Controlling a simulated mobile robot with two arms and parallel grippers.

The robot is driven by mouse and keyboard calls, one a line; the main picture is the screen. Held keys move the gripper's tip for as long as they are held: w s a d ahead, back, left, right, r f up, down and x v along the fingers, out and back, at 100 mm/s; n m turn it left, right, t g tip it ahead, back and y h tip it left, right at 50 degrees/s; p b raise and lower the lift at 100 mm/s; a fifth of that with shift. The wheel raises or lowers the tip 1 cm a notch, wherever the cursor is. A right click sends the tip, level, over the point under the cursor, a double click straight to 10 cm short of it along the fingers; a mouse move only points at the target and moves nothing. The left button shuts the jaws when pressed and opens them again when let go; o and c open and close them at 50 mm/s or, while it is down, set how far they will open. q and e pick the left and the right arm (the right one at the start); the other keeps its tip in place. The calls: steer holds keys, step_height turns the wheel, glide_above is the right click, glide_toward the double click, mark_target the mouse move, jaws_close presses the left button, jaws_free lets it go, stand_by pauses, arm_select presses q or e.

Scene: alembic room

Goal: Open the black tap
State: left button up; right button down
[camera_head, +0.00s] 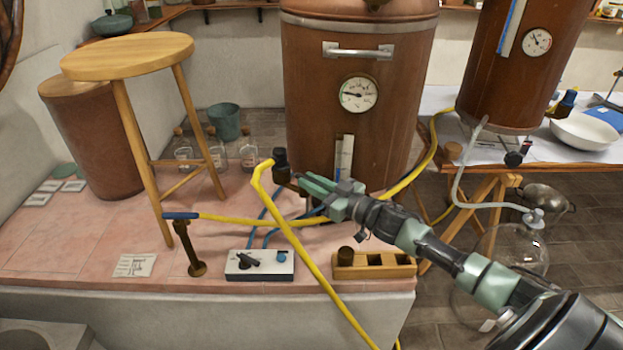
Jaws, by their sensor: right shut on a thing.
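The black tap (280,157) sits low on the front of the large copper vessel (315,100), with its dark knob upright. My right gripper (303,182) reaches in from the lower right, and its green fingers are shut at the tap, just right of and below the knob. The fingers partly hide the tap's body, so the exact grip is hard to see. My left gripper is not in view.
A wooden stool (128,56) stands left. A white control box (260,265) and a wooden rack (374,268) lie on the tiled ledge's front. A glass flask (515,250) stands right, near my arm.

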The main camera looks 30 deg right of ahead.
steer(key=shift+a+r+m+h+p, duration=0.15)
steer(key=shift+a+m+h+p, duration=0.15)
steer(key=shift+m+h+p, duration=0.65)
steer(key=shift+m+t+h, duration=0.35)
steer(key=shift+t+h, duration=0.05)
steer(key=shift+h, duration=0.55)
steer(key=shift+a+f+m+g+h+b, duration=0.15)
steer(key=shift+m+h+b, duration=0.3)
steer(key=shift+m+h, duration=0.65)
steer(key=shift+a+m+g+h+b, duration=0.25)
steer(key=shift+m+h+b, duration=0.35)
steer(key=shift+h, duration=1.05)
steer(key=shift+a+f+m+g+h+b, duration=0.1)
steer(key=shift+m+g+h+b, duration=0.2)
steer(key=shift+m+h, duration=0.85)
steer(key=shift+n+h, duration=0.25)
steer(key=shift+h, duration=0.15)
steer(key=shift+r, duration=0.1)
steer(key=c, duration=1.6)
jaws_free()
steer(key=shift+c, duration=0.2)
